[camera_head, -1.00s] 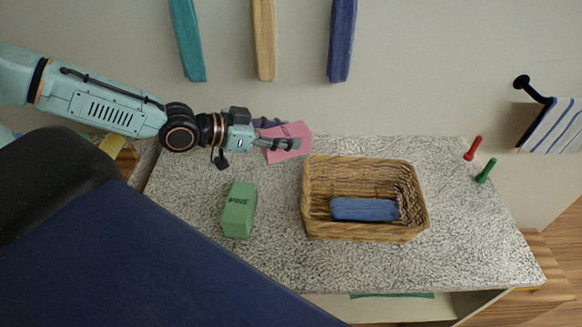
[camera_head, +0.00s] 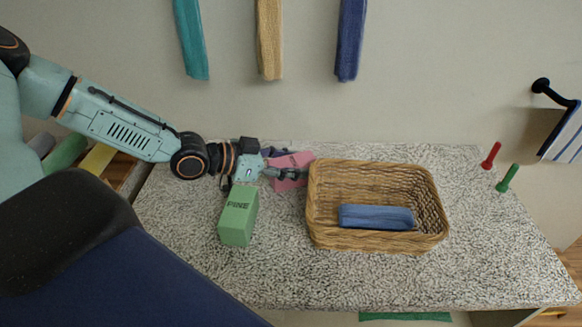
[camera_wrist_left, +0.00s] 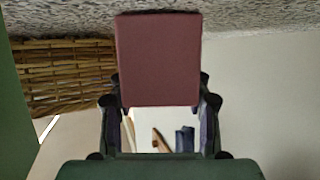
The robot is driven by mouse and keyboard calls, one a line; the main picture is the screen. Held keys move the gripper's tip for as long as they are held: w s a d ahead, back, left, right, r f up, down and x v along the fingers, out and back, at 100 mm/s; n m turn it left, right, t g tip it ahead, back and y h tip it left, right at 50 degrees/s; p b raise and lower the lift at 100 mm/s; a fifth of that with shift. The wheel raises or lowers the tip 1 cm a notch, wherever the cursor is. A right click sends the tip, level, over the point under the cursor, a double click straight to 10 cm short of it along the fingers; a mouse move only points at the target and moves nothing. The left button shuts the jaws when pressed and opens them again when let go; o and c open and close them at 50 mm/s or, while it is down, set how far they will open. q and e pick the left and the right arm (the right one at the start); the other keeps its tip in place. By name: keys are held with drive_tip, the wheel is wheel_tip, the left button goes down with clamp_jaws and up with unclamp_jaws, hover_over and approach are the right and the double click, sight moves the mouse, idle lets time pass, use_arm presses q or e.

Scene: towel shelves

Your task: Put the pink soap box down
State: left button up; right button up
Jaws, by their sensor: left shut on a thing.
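The pink soap box (camera_head: 293,160) is between the fingers of my left gripper (camera_head: 288,170), just left of the wicker basket. My left gripper is shut on it. In the left wrist view the pink box (camera_wrist_left: 160,60) fills the space between the fingers, with the speckled counter (camera_wrist_left: 255,18) close to its end. Whether the box touches the counter I cannot tell. My right gripper is not in view.
A green box marked PINE (camera_head: 238,218) stands in front of the gripper. The wicker basket (camera_head: 318,232) holds a folded blue towel (camera_head: 375,217). Red (camera_head: 491,155) and green (camera_head: 508,178) pegs stand at the right. Towels hang on the wall behind.

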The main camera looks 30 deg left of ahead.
use_arm(q)
drive_tip(key=shift+s, duration=0.15)
drive_tip(key=shift+f, duration=0.1)
drive_tip(key=o, duration=1)
drive_tip(key=shift+w, duration=0.2)
drive_tip(key=shift+o, duration=1.1)
drive_tip(key=shift+s, duration=0.15)
